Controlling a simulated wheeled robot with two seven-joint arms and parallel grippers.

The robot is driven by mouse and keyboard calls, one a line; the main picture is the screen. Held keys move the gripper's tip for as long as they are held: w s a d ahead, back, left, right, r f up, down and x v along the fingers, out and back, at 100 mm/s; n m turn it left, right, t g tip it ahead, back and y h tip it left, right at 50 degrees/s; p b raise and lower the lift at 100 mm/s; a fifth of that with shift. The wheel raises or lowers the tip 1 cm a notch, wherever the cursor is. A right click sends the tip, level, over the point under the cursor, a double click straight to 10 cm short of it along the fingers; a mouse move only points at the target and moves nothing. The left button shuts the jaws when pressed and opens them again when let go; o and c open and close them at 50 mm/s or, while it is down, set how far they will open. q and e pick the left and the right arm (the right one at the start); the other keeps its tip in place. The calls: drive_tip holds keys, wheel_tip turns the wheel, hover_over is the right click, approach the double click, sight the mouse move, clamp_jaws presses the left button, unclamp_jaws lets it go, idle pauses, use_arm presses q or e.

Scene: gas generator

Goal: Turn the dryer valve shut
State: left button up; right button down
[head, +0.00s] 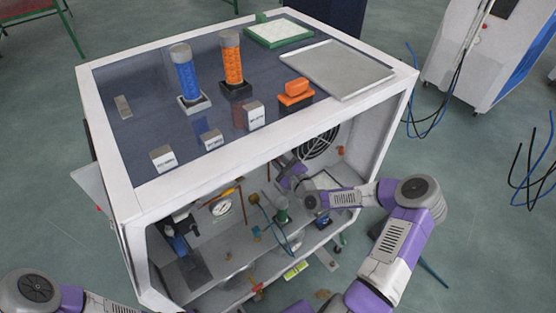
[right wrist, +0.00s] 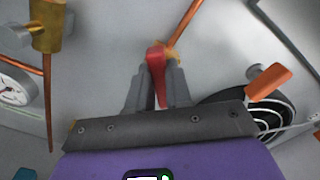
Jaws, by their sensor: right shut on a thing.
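A red valve handle (right wrist: 157,72) sits on a copper pipe in the right wrist view and stands roughly upright there, its lower end between my fingers. My right gripper (right wrist: 158,98) is shut on this handle. In the head view my right arm reaches in from the lower right, and the right gripper (head: 278,163) is inside the open cabinet (head: 250,165), under its top edge. The handle is hard to make out there. My left arm shows at the lower left, with its gripper out of the picture.
In the right wrist view a brass fitting (right wrist: 48,25) and a gauge (right wrist: 15,88) are at the left, and an orange handle (right wrist: 268,82) is at the right near a black fan (right wrist: 250,110). Blue (head: 186,75) and orange (head: 231,60) cylinders stand on the cabinet top.

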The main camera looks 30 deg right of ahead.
drive_tip(key=n, duration=0.2)
drive_tip(key=n+b, duration=0.1)
drive_tip(key=n, duration=0.2)
drive_tip(key=shift+a+f+n, duration=0.1)
drive_tip(key=shift+f+n, duration=0.15)
drive_tip(key=shift+n, duration=0.05)
drive_tip(key=shift+f+n+b, duration=0.1)
drive_tip(key=shift+n+b, duration=0.7)
drive_tip(key=shift+n, duration=1.3)
drive_tip(key=c, duration=1)
unclamp_jaws()
drive_tip(key=shift+c, duration=0.2)
drive_tip(key=s+p, duration=0.1)
drive_tip(key=s, duration=0.6)
drive_tip(key=shift+s+d, duration=0.3)
drive_tip(key=shift+s, duration=0.05)
